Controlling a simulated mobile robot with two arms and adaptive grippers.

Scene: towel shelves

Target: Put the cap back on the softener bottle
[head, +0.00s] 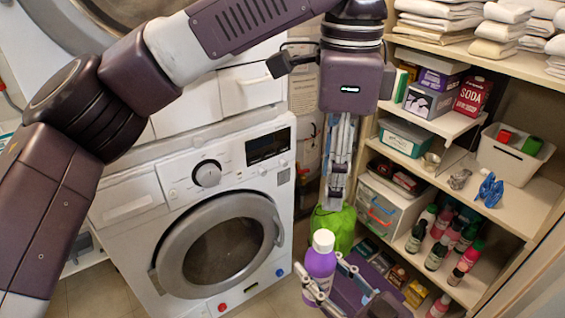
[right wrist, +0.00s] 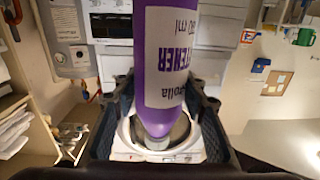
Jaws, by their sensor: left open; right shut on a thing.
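The softener bottle (head: 320,265) is purple and stands roughly upright in the head view. A white cap-like piece (head: 323,240) sits on its top; how firmly it is seated cannot be told. My right gripper (head: 327,279) is shut around the bottle's body. In the right wrist view the purple bottle (right wrist: 170,85) shows large between the fingers, its label upside down and its white tip (right wrist: 158,143) at the lower end. My left gripper (head: 337,190) points down above the bottle, open, with nothing seen between its fingers and apart from the white top.
A white washing machine (head: 125,200) stands at the left. Shelves (head: 435,170) at the right hold folded towels (head: 440,10), boxes, a white bin (head: 510,160) and several small bottles. A bright green bag-like thing (head: 340,232) is behind the bottle.

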